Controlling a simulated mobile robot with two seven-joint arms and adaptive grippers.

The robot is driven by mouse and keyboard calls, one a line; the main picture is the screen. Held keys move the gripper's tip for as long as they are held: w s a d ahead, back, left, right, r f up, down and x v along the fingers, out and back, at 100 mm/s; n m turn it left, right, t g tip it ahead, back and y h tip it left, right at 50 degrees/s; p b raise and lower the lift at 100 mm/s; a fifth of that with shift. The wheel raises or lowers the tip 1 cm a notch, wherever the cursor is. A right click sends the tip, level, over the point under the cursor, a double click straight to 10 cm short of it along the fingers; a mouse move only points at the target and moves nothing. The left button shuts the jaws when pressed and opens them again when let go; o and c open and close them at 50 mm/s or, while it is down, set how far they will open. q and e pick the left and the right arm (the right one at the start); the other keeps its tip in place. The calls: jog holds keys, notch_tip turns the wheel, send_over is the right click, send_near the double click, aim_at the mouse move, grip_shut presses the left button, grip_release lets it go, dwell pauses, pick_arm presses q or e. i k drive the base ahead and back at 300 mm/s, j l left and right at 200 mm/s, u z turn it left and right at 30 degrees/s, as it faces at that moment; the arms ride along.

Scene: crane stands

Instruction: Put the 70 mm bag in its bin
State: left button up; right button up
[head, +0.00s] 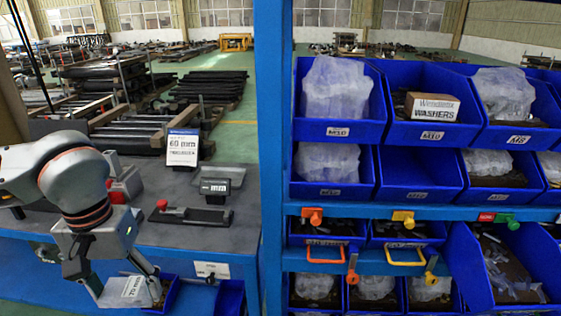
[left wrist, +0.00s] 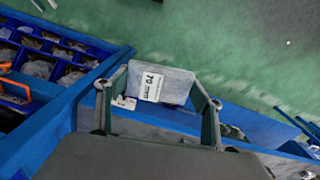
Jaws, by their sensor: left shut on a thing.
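The 70 mm bag is a pale clear bag with a white "70 mm" label. In the head view the bag (head: 112,296) hangs low at the left, and it also shows in the left wrist view (left wrist: 178,88). My left gripper (head: 124,285) is shut on it, with one finger on each side in the left wrist view (left wrist: 158,88). A small blue bin (head: 173,293) sits just behind and right of the bag, partly hidden by it and a finger. I cannot tell whether the bag touches this bin. My right gripper is not in view.
Another blue bin (head: 231,298) stands further right, below a white tag (head: 212,270). A "60 mm" sign (head: 182,150) stands on the grey bench (head: 250,205). A blue rack post (head: 271,150) and a rack of blue bins (head: 418,173) fill the right.

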aim_at(512, 275)
jog(key=l, duration=0.45)
jog(key=k+l+u, duration=0.1)
jog(key=l, duration=0.85)
jog(key=k+l+u, duration=0.1)
jog(key=l, duration=0.35)
jog(key=k+l, duration=0.1)
jog(key=l, duration=0.35)
jog(key=k+l+u, duration=0.1)
jog(key=l, duration=0.4)
jog(key=k+l, duration=0.1)
jog(key=l, duration=1.1)
jog(key=i, duration=0.4)
jog(key=l+u, duration=0.05)
